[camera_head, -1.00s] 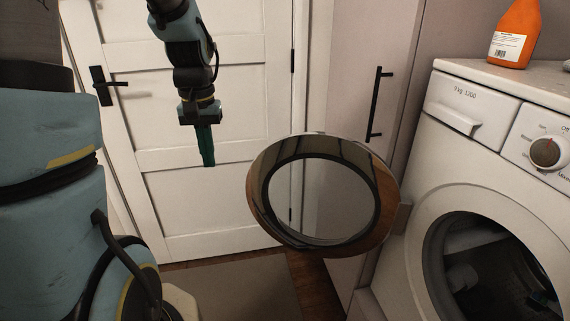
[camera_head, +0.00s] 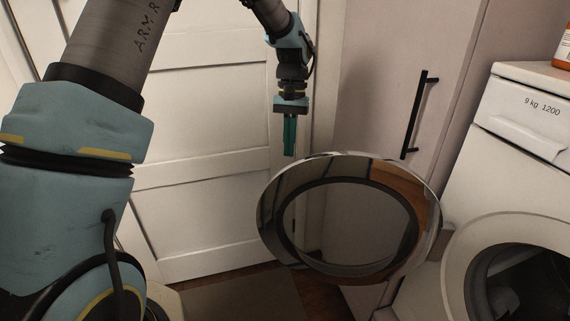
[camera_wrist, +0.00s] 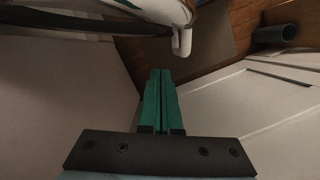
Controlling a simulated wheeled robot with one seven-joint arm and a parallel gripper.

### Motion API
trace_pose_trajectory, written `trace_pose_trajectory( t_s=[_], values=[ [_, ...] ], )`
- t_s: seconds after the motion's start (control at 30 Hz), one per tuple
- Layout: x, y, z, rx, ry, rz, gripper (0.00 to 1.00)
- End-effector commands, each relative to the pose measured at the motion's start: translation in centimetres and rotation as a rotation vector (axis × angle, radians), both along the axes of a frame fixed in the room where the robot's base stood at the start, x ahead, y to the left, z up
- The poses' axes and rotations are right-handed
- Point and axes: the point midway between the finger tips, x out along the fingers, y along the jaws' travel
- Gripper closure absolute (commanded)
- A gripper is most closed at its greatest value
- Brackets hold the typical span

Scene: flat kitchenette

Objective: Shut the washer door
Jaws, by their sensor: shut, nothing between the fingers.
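The washer (camera_head: 530,150) stands at the right in the head view. Its round door (camera_head: 270,218), with a shiny rim and dark glass, stands wide open, out to the left of the washer. The washer's opening (camera_head: 510,280) shows dark at the lower right. My gripper (camera_head: 290,152) points down just behind and above the upper left of the door's rim, with green fingers shut and empty. In the wrist view the fingers (camera_wrist: 160,75) are together, and part of the door (camera_wrist: 150,12) with its white latch (camera_wrist: 182,42) shows beyond them. I cannot tell whether they touch the door.
A white panelled door (camera_head: 205,120) stands behind my arm. A tall pale cabinet with a black handle (camera_head: 419,115) stands between it and the washer. An orange bottle (camera_head: 565,50) is on the washer top. A mat (camera_head: 245,298) lies on the floor.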

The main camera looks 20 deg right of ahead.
Motion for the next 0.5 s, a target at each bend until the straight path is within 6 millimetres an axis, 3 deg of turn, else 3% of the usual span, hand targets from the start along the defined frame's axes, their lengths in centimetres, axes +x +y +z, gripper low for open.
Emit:
trace_pose_trajectory(
  t_s=[0.17, 0.5],
  values=[
    [-0.8, 0.6, -3.4, 0.003, 0.003, -0.001, 1.0],
    [-3.8, 2.8, -3.1, 0.001, -0.001, 0.001, 1.0]
  ],
)
